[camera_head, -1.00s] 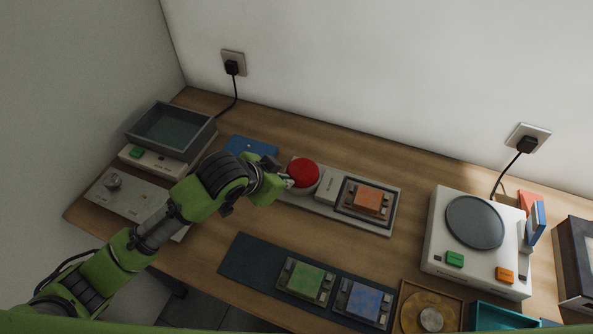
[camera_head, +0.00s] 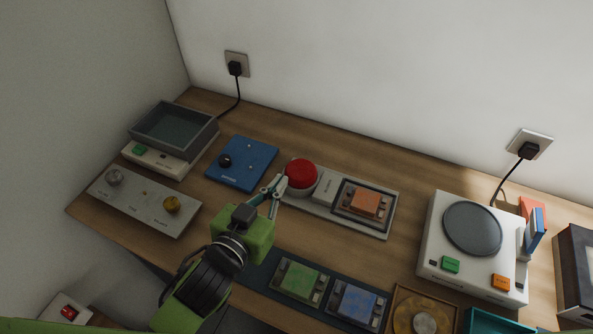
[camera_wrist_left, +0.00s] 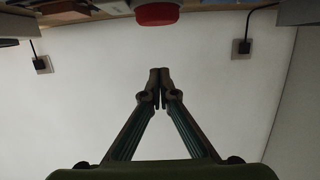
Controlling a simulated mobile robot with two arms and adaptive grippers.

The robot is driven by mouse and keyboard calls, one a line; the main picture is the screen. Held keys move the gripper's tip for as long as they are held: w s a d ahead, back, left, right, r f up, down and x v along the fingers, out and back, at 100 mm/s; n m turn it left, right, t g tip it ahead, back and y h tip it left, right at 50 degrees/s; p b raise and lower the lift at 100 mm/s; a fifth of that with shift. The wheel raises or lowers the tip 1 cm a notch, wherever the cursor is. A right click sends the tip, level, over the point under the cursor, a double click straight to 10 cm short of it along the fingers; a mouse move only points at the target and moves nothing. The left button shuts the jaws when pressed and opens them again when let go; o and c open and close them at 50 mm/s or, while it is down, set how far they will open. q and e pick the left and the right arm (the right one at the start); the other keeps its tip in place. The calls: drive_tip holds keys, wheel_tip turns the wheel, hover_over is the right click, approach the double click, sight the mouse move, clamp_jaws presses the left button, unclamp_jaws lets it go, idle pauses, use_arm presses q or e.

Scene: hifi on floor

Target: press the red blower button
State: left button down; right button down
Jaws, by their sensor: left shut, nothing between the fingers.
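The large red dome button (camera_head: 300,173) sits on a round pale base at the left end of a grey panel. In the left wrist view its red side shows at the top edge (camera_wrist_left: 157,14). My left gripper (camera_head: 277,187) is shut and empty, its fingertips just left of and nearer than the button in the head view. In the wrist view its fingertips (camera_wrist_left: 159,76) meet, with a gap in the picture between them and the red button. Whether the fingers touch the button's base is unclear in the head view. My right gripper is not in view.
An orange block (camera_head: 365,204) sits in a tray on the same panel. A blue board (camera_head: 241,163) with a black knob lies to the left. Green (camera_head: 301,280) and blue (camera_head: 357,302) blocks lie on a dark mat in front. A white turntable unit (camera_head: 432,240) stands right.

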sight(296, 177)
use_arm(q)
drive_tip(key=shift+a, duration=0.1)
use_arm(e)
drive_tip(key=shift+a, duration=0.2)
